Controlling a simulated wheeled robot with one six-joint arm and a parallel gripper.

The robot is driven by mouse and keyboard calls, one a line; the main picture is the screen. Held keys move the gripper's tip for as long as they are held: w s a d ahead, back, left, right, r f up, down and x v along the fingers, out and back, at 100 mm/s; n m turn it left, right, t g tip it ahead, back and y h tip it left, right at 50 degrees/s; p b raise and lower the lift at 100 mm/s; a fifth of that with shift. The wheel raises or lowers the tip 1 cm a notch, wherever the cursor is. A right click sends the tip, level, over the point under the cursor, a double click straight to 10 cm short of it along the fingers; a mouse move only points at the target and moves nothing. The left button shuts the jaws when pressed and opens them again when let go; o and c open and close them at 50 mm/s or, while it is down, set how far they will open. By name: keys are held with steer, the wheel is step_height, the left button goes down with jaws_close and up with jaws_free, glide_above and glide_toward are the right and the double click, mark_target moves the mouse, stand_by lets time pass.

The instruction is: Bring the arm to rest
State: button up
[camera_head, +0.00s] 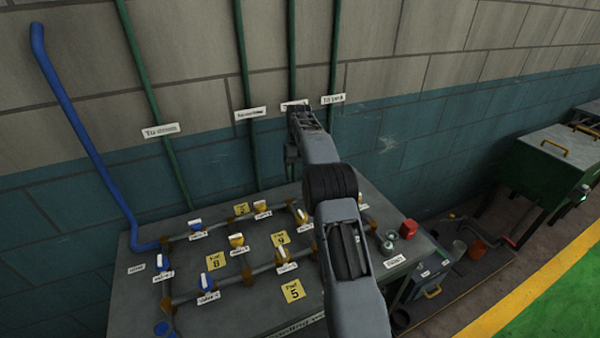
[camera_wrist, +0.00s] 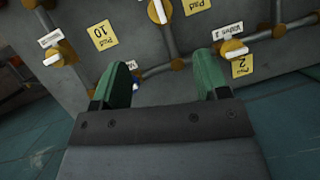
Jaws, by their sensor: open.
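My gripper (camera_wrist: 164,76) is open in the wrist view, with its two green fingers apart and nothing held between them. Beyond the fingers is the grey bench (camera_wrist: 95,75) with pipes and valves, apart from the fingers as far as I can tell. In the head view my arm (camera_head: 345,255) reaches up from the lower edge, bends at a dark joint and ends in front of the wall, over the back of the bench (camera_head: 130,290). The fingers cannot be made out in the head view. The arm hides part of the bench's right side.
Valves with blue or yellow handles, such as one yellow valve (camera_head: 285,255), stand on the pipe loop. Yellow pad labels (camera_head: 293,290) lie between. A red object (camera_head: 408,229) sits at the bench's right. A dark green cabinet (camera_head: 548,160) stands farther right. Green pipes (camera_head: 150,90) climb the wall.

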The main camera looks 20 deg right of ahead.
steer(key=shift+r, duration=0.1)
stand_by(0.5)
step_height(320, 180, down, 5)
steer(key=t, duration=0.1)
steer(key=s+a+r+t, duration=0.2)
steer(key=s+a+r, duration=0.1)
steer(key=s, duration=0.6)
steer(key=s+a+r+n+t+h, duration=0.1)
steer(key=s+a+r+t, duration=0.2)
steer(key=s, duration=0.6)
steer(key=s+a+r+n+t, duration=0.1)
steer(key=s+a+r+t, duration=0.1)
steer(key=s+a+r, duration=0.2)
steer(key=s+a, duration=0.3)
steer(key=s, duration=0.3)
steer(key=shift+t+h, duration=0.3)
steer(key=shift+s+d, duration=0.1)
steer(key=shift+c, duration=0.3)
